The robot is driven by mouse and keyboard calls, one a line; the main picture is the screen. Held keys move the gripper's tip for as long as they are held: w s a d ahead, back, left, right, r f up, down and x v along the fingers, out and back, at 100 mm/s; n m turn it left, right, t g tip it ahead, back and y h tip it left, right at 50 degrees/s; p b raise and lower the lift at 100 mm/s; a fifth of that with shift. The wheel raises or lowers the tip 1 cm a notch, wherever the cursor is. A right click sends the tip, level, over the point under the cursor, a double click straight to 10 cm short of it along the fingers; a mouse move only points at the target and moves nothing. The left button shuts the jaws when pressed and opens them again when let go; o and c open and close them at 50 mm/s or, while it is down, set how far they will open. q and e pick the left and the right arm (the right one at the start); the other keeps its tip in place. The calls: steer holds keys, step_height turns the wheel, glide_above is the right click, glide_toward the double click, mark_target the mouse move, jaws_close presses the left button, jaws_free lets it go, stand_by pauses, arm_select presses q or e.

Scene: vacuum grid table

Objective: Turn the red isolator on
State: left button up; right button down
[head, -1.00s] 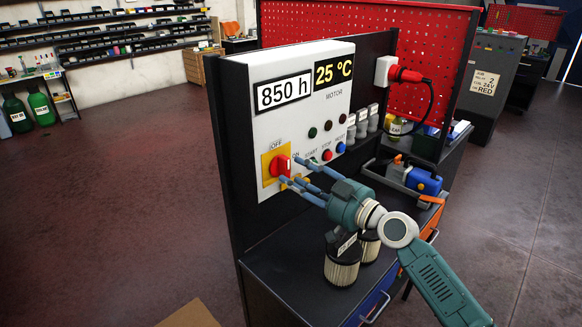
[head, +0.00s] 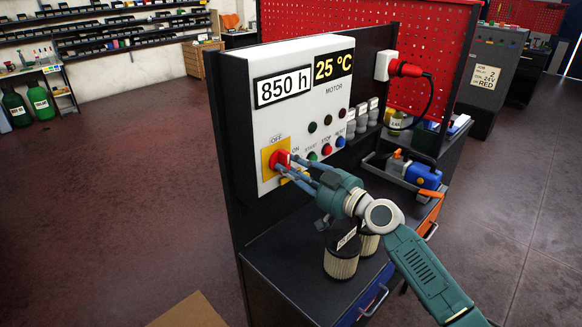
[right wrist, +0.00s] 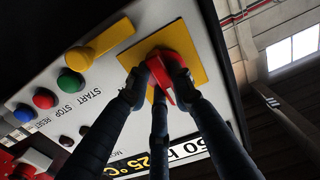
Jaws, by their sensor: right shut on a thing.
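The red isolator (head: 280,157) is a rotary knob on a yellow square plate at the lower left of the white control panel (head: 262,125). "OFF" is printed above it and "ON" to its right. My right gripper (head: 287,169) reaches in from the lower right and is shut on the knob. In the right wrist view, its fingers (right wrist: 160,88) close around the red knob (right wrist: 178,62) in front of the yellow plate (right wrist: 194,45). The fingers hide part of the knob, so its exact angle is hard to tell. My left gripper is not in view.
Green, red and blue buttons (head: 326,149) sit right of the isolator. A yellow handle (right wrist: 100,45) is close to it. Below, two ribbed filters (head: 341,262) stand on the bench under my arm. A blue tool (head: 422,176) lies at the right.

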steer(key=shift+m, duration=0.3)
steer(key=m+b, duration=0.1)
steer(key=m, duration=0.2)
steer(key=shift+s+f+m, duration=0.1)
steer(key=shift+f+m, duration=0.05)
steer(key=shift+m, duration=0.15)
steer(key=m, duration=0.3)
steer(key=shift+a+m, duration=0.1)
steer(key=shift+m, duration=0.2)
steer(key=m, duration=0.2)
steer(key=shift+s+m, duration=0.1)
steer(key=shift+m, duration=0.3)
steer(key=m+p, duration=0.1)
steer(key=m, duration=0.2)
steer(key=m+p, duration=0.2)
steer(key=m, duration=0.2)
steer(key=shift+s+a, duration=0.15)
steer(key=shift+a, duration=0.05)
steer(key=shift+m, duration=0.3)
